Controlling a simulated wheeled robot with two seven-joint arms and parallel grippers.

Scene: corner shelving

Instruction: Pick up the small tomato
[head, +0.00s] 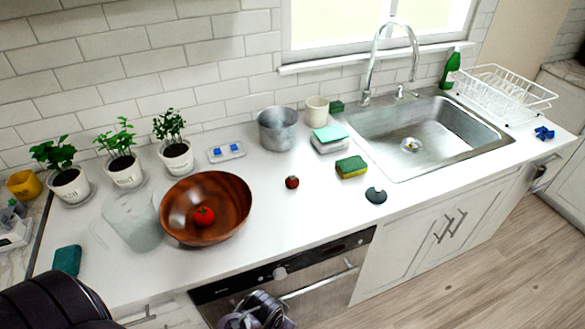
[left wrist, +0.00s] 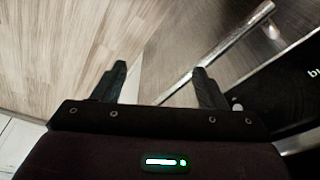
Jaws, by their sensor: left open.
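A small red tomato (head: 292,182) sits on the white countertop in the head view, right of the wooden bowl. A larger-looking red tomato (head: 204,217) lies inside the brown wooden bowl (head: 238,190). My left gripper (left wrist: 160,69) is open in the left wrist view, with nothing between its fingers. It points down past the dishwasher handle (left wrist: 222,45) toward the floor, away from both tomatoes. In the head view, parts of my arm show at the lower left and in front of the dishwasher; the fingertips cannot be made out there. My right gripper is not identifiable.
A clear glass container (head: 133,222) stands left of the bowl. A metal pot (head: 278,128), a yellow-green sponge (head: 351,167) and a dark round object (head: 376,195) stand around the small tomato. Potted plants line the wall. The counter's front edge near the tomato is clear.

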